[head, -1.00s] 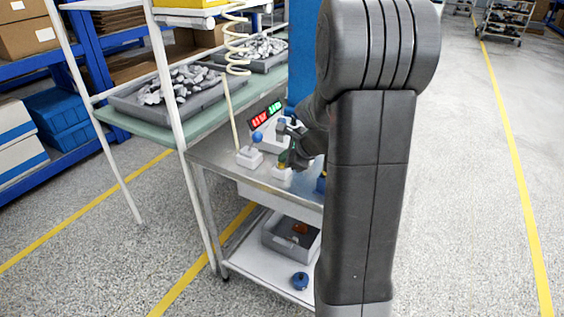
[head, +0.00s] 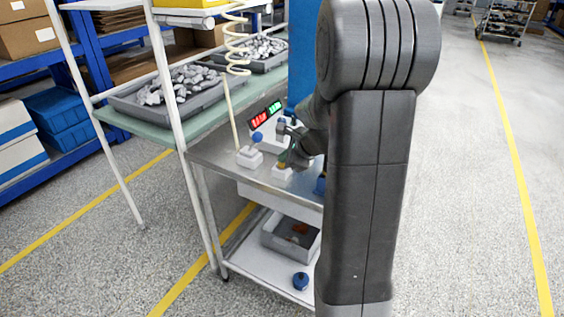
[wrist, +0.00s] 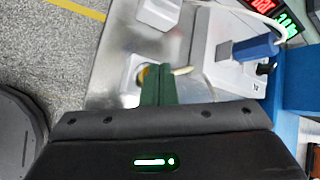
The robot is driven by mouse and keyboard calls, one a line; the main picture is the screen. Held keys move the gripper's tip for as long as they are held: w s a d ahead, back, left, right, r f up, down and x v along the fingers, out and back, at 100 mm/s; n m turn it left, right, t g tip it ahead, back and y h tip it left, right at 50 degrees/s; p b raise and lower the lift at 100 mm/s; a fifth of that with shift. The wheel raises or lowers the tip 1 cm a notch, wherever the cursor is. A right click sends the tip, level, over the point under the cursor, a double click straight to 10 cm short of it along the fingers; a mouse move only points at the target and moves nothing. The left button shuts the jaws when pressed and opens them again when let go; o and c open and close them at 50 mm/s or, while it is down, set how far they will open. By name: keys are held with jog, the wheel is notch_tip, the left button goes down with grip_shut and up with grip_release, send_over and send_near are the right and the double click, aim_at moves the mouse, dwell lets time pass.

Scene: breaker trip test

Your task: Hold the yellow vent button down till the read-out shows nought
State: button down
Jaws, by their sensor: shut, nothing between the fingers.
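The yellow vent button (head: 281,166) sits on a small white box (head: 283,174) on the metal cart. My gripper (head: 286,161) is shut, with its fingertips right at the button. In the wrist view the green fingers (wrist: 160,84) cover most of the button, and a sliver of yellow (wrist: 144,73) shows beside them. I cannot tell how far the button is pressed. The read-out (head: 265,114) stands behind, with red digits at left and green at right. It is partly cut off in the wrist view (wrist: 272,10). Its digits are too small to read surely.
A blue handle (wrist: 256,47) on a white housing is close to the right of my fingers. A grey bin (head: 284,243) and a blue round part (head: 300,281) are on the lower shelf.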

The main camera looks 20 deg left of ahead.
jog(key=shift+r, duration=0.1)
jog(key=shift+r+p, duration=0.85)
notch_tip(320, 180, up, 5)
jog(key=p, duration=0.4)
jog(key=shift+p, duration=0.4)
